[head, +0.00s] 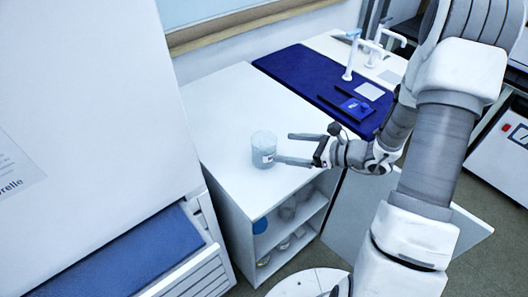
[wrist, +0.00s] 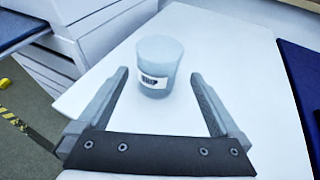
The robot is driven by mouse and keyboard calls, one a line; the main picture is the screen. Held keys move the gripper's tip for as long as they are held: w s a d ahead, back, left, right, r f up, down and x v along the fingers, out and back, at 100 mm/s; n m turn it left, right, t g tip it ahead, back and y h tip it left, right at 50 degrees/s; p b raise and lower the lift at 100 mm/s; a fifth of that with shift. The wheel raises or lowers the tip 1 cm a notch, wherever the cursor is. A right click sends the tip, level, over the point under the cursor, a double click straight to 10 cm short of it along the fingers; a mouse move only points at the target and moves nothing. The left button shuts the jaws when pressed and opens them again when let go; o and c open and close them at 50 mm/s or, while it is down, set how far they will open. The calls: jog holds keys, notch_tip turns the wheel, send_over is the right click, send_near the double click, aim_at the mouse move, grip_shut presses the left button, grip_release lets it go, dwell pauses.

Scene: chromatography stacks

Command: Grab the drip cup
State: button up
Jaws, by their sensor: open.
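The drip cup (head: 263,149) is a translucent pale grey-blue cup standing upright on the white countertop (head: 222,118). Nothing is held.
A blue mat (head: 315,80) with a white tap (head: 350,57) and a small blue tray (head: 357,107) lies behind on the right. A tall white cabinet (head: 90,90) stands at left. Open shelves (head: 290,222) with several containers sit below the counter's edge. The counter around the cup is clear.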

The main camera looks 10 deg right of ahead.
aim_at(255, 144)
jog(key=x, duration=1.1)
jog(key=shift+a, duration=0.25)
jog(key=c, duration=1)
jog(key=shift+r, duration=0.1)
